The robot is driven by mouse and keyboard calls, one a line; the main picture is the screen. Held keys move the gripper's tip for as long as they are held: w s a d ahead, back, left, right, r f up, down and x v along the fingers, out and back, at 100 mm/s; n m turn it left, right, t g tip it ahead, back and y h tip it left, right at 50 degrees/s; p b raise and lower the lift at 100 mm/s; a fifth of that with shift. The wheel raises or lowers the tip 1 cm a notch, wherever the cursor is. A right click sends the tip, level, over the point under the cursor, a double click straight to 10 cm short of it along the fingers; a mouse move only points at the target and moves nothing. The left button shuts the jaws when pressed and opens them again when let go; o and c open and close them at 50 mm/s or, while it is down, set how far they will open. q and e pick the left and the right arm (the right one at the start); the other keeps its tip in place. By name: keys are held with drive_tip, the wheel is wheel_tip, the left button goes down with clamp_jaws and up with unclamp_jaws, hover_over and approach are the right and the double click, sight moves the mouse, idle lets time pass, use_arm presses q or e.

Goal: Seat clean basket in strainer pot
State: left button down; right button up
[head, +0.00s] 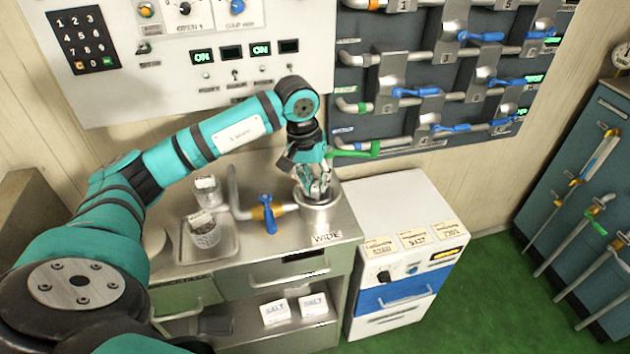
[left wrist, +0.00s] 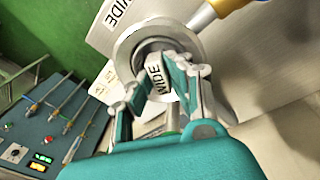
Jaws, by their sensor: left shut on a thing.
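The metal strainer pot (head: 318,214) stands at the counter's right end, above a label reading WIDE. My left gripper (head: 316,190) points down into its mouth. In the left wrist view its fingers (left wrist: 158,84) are shut on a basket, whose tag (left wrist: 155,76) reads WIDE. The tag lies within the ring of the pot's rim (left wrist: 124,48). The fingers hide most of the basket, and I cannot tell whether it touches the pot's seat. My right gripper is in neither view.
A tray (head: 186,256) at the counter's left holds a tagged perforated basket (head: 205,234). Another tagged container (head: 207,190) stands behind it. A pipe with a blue-handled valve (head: 267,212) runs beside the pot. A green handle (head: 358,151) is close to my left wrist.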

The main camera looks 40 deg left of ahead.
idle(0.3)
use_arm(q)
drive_tip(key=c, duration=1.1)
unclamp_jaws()
drive_tip(key=shift+c, duration=0.2)
drive_tip(key=shift+o, duration=0.3)
drive_tip(key=o, duration=0.4)
drive_tip(key=shift+r+p, duration=2.35)
drive_tip(key=shift+r, duration=1.7)
